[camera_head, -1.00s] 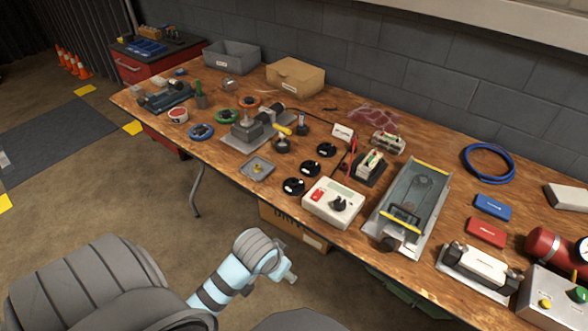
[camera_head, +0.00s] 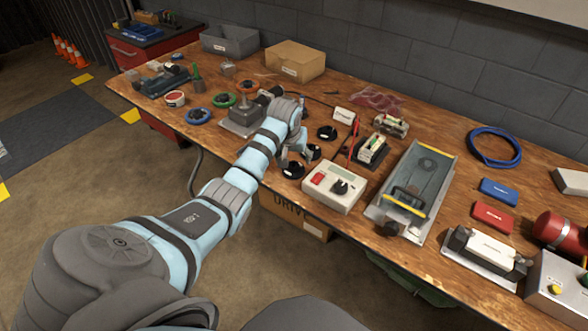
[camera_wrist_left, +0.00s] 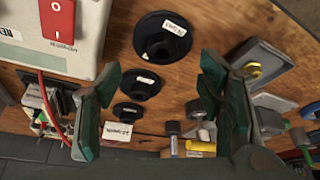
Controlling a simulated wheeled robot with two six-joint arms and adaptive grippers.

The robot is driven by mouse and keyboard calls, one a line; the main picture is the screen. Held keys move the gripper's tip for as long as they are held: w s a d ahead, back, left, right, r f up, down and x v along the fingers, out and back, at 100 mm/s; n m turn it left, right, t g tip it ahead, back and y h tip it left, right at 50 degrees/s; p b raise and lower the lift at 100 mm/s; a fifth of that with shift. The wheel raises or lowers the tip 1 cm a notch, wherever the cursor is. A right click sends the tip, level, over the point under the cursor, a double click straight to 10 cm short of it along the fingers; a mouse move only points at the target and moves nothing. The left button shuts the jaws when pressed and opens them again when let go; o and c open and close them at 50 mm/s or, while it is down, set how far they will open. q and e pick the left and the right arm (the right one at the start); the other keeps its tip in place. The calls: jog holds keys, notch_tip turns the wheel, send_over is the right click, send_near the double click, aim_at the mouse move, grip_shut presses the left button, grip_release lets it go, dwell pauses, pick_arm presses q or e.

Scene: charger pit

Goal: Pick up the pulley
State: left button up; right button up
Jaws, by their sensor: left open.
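Three black round pulleys with white labels lie on the wooden table: a far one (camera_head: 327,132), a middle one (camera_head: 314,152) partly behind my gripper, and a near one (camera_head: 292,171). In the left wrist view they form a row: large (camera_wrist_left: 150,52), medium (camera_wrist_left: 140,85) and small (camera_wrist_left: 128,112). My left gripper (camera_head: 296,158) is open and empty above this row. Its fingertips (camera_wrist_left: 158,66) lie on either side of the pulleys in the wrist view, apart from them. My right gripper is not in view.
A white control box (camera_head: 333,187) with a red switch stands close beside the pulleys. A grey tray (camera_wrist_left: 283,58) with a brass part lies on the other side. A grey belt rig (camera_head: 411,205) stands to the right. A cardboard box (camera_head: 294,62) is at the back.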

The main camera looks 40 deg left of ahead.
aim_at(293, 163)
pick_arm(q)
jog(key=x, duration=0.1)
jog(key=b+x, duration=0.1)
jog(key=x, duration=0.1)
jog(key=b+x, duration=0.1)
jog(key=shift+s+f, duration=0.25)
jog(key=shift+f, duration=0.2)
jog(key=shift+w+f, duration=0.1)
jog(key=shift+f, duration=0.05)
jog(key=shift+a, duration=0.1)
jog(key=shift+c, duration=0.3)
jog(key=c, duration=0.9)
jog(key=shift+c, duration=0.2)
notch_tip(293, 163, up, 20)
jog(key=p, duration=0.4)
jog(key=shift+p, duration=0.35)
